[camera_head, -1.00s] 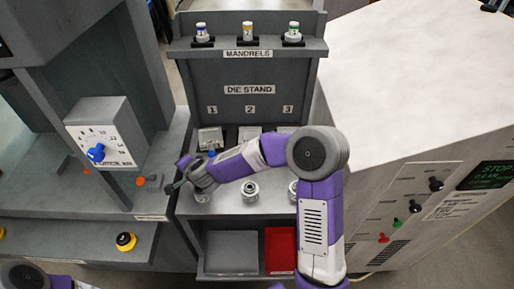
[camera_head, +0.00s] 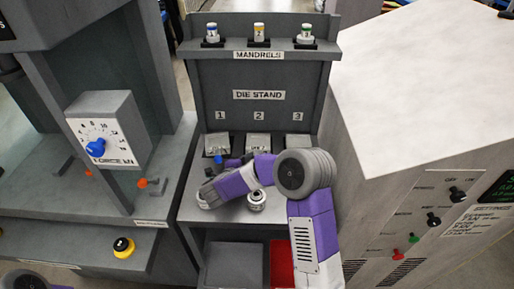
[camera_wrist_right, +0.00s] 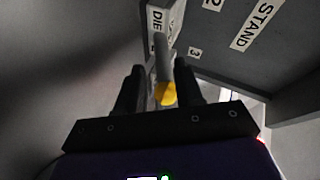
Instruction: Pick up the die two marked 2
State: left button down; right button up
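The die two is a grey block (camera_head: 258,141) under the label 2 on the die stand in the head view. My right arm lies in front of and below it. In the right wrist view, a pale block lettered DIE (camera_wrist_right: 162,22) has a grey rod with a yellow end (camera_wrist_right: 165,93). My right gripper (camera_wrist_right: 158,82) is open, its two dark fingers on either side of the yellow end, with gaps showing. In the head view its fingertips are hidden or unclear behind my arm. My left gripper is out of view; only a bit of that arm shows at the bottom left.
Grey blocks also sit under labels 1 (camera_head: 217,143) and 3 (camera_head: 300,141); a blue knob (camera_head: 218,158) is below label 1. A round metal fitting (camera_head: 256,200) stands on the table. Mandrels (camera_head: 259,33) line the top shelf. A red bin (camera_head: 282,265) lies below, machines on both sides.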

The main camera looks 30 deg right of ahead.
aim_at(258, 149)
jog(key=b+x, duration=0.1)
jog(key=x, duration=0.4)
jog(key=shift+r, duration=0.1)
grip_shut()
dwell(1.2)
jog(key=shift+w+r, duration=0.1)
jog(key=shift+r, duration=0.1)
